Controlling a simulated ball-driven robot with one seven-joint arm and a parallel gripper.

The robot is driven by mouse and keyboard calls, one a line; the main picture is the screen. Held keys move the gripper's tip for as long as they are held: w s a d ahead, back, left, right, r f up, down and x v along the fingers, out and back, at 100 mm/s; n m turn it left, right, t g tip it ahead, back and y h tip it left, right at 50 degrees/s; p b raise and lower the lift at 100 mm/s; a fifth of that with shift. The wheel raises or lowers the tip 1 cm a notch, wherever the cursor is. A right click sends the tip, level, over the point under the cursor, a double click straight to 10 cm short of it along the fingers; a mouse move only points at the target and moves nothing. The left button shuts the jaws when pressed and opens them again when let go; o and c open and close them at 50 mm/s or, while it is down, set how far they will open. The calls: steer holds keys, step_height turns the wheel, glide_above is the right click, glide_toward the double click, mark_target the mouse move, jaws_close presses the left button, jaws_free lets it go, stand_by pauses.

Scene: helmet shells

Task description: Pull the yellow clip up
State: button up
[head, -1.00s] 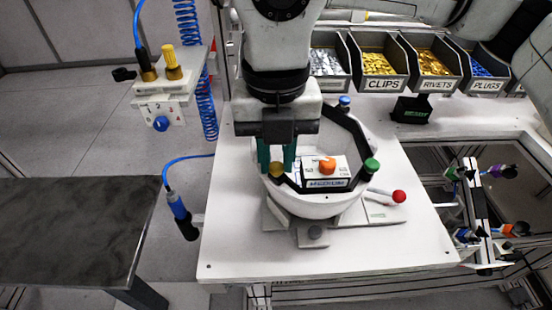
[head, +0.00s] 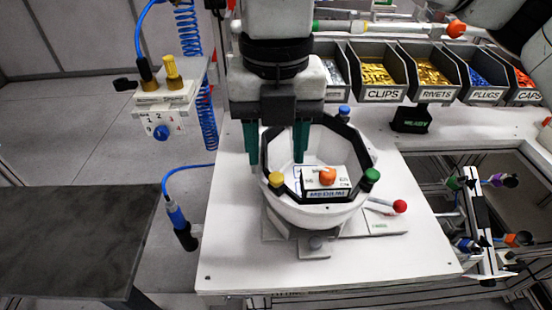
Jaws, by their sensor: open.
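The yellow clip (head: 276,180) sits on the front left of the dark rim frame of the white helmet shell (head: 305,212). A green clip (head: 371,175) is at the front right of the rim, and a blue clip (head: 344,110) is at the back. My gripper (head: 277,160) points down with its two teal fingers spread wide and nothing between them. In the picture its fingertips are a little above the yellow clip, one to each side; I cannot tell the depth between them.
A white box with an orange knob (head: 327,177) is inside the shell. A red-knobbed lever (head: 399,206) sticks out at right. Bins of parts (head: 381,95) line the back. A blue-handled tool (head: 178,222) hangs off the table's left edge. The table front (head: 320,275) is clear.

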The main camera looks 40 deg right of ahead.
mark_target(276, 177)
step_height(276, 177, up, 7)
steer(key=shift+r+b, duration=0.15)
steer(key=shift+b, duration=0.2)
stand_by(0.5)
